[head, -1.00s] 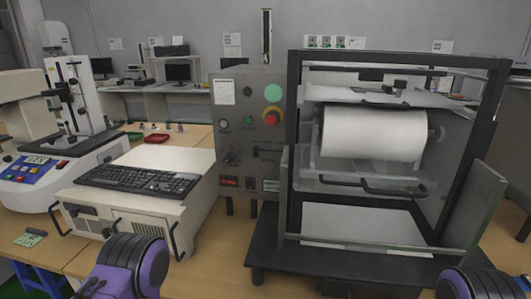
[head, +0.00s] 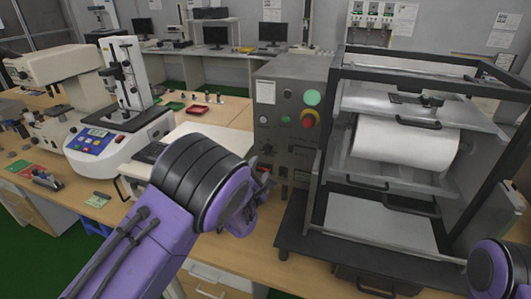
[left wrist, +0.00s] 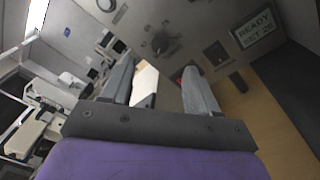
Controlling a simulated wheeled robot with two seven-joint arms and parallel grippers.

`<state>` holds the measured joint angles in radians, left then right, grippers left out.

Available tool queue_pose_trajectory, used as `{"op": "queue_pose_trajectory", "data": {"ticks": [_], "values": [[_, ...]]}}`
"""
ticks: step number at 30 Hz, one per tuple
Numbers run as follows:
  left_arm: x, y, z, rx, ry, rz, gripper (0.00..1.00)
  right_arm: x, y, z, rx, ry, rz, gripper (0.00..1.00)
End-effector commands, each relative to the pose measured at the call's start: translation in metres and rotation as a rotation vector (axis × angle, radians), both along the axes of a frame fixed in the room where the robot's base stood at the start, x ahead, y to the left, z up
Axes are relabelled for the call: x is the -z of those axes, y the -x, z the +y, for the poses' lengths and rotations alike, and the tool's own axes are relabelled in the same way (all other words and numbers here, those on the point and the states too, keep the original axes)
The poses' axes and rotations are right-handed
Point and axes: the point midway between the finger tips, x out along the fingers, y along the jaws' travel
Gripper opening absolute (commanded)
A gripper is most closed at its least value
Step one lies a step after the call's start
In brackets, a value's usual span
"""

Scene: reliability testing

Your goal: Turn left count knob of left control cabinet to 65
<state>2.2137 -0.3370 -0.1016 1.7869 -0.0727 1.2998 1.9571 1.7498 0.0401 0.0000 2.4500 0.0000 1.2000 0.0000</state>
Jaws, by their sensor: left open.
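The grey control cabinet (head: 288,88) stands in the middle of the head view, left of the black-framed machine. A black knob (head: 267,150) shows low on its front, and a dark knob (left wrist: 163,42) shows ahead of my fingers in the left wrist view. A lit display (left wrist: 256,26) there seems to read "READY SET 20"; its digits are blurred. My left gripper (left wrist: 160,88) is open and empty, its two fingers apart and pointing at the cabinet front. In the head view, my left arm hides most of the gripper. My right gripper is out of view.
The framed machine with a white roll (head: 405,146) stands right of the cabinet. A red emergency button (head: 308,119) sits above the knob area. My left arm covers much of the white box (head: 200,133). A microscope-like instrument (head: 125,85) stands at left.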

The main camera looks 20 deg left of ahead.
Motion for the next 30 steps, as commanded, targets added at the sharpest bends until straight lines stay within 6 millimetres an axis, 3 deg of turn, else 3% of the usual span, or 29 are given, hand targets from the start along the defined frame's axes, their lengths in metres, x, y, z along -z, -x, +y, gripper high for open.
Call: {"op": "queue_pose_trajectory", "data": {"ticks": [13, 18, 26, 27, 30], "values": [[0.0, -0.084, 0.006, -0.002, 0.001, 0.004, 0.6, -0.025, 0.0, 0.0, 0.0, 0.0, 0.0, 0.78], [0.001, -0.097, 0.007, -0.002, -0.001, 0.005, 0.6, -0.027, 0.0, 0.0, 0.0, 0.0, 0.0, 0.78], [0.002, -0.099, 0.007, -0.002, -0.001, 0.005, 0.6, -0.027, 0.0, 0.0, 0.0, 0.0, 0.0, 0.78], [0.002, -0.099, 0.007, -0.002, -0.001, 0.005, 0.53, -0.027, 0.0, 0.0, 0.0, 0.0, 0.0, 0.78], [0.002, -0.099, 0.007, -0.002, -0.002, 0.005, 0.21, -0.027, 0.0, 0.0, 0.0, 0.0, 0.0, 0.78]]}}
